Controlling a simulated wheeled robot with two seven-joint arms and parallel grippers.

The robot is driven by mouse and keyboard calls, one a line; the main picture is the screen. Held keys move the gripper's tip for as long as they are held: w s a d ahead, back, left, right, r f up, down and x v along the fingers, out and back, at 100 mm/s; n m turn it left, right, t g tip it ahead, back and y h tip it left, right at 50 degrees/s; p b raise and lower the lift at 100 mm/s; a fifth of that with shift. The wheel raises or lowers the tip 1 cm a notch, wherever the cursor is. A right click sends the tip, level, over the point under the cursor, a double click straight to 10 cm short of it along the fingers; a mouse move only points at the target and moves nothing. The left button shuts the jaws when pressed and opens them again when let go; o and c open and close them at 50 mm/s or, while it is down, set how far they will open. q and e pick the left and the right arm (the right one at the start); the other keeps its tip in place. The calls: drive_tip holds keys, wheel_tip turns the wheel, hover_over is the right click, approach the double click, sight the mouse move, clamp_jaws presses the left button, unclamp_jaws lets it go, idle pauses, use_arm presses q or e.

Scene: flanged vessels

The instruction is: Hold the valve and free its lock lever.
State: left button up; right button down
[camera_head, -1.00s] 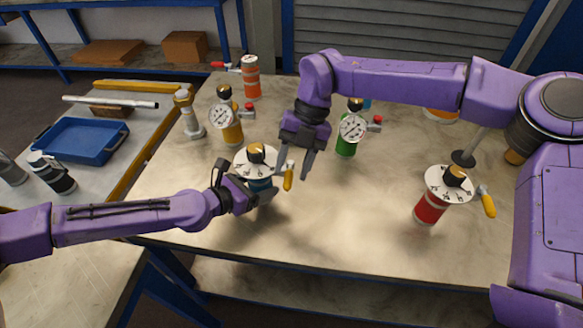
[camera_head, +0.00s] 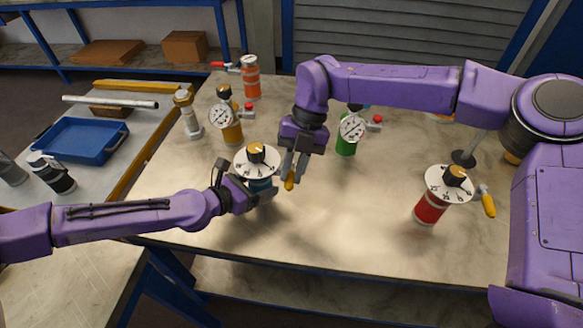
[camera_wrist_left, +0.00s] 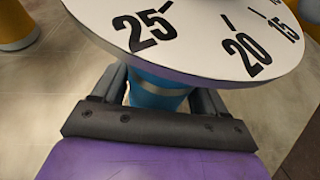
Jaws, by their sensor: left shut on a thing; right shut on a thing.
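The valve (camera_head: 256,160) is a blue flanged vessel with a white numbered dial plate and a dark and gold knob on top. It stands upright on the table. My left gripper (camera_head: 262,196) is shut on its blue body from the front left, below the dial. The left wrist view shows the blue body (camera_wrist_left: 160,92) between the fingers, under the dial (camera_wrist_left: 205,40). The yellow lock lever (camera_head: 289,181) is at the valve's right side. My right gripper (camera_head: 293,177) points down and is shut on this lever; its fingers cover much of it.
A red vessel (camera_head: 430,208) with a similar dial and yellow lever stands at the right. A green gauge vessel (camera_head: 346,147) is close behind my right gripper. A yellow gauge vessel (camera_head: 231,133) stands behind the valve. The table's front middle (camera_head: 340,235) is clear.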

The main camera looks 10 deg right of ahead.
drive_tip(key=shift+w+d+n+h, duration=0.6)
drive_tip(key=shift+n+h, duration=0.65)
drive_tip(key=shift+n, duration=1.6)
drive_tip(key=shift+w+d+n+h, duration=0.6)
drive_tip(key=shift+n+h, duration=0.6)
drive_tip(key=shift+n, duration=1.7)
drive_tip(key=shift+w+d+n+h, duration=0.6)
drive_tip(key=shift+n+h, duration=0.65)
drive_tip(key=shift+n, duration=1.6)
drive_tip(key=shift+s+d, duration=0.1)
drive_tip(key=c, duration=1)
unclamp_jaws()
drive_tip(key=v, duration=1.2)
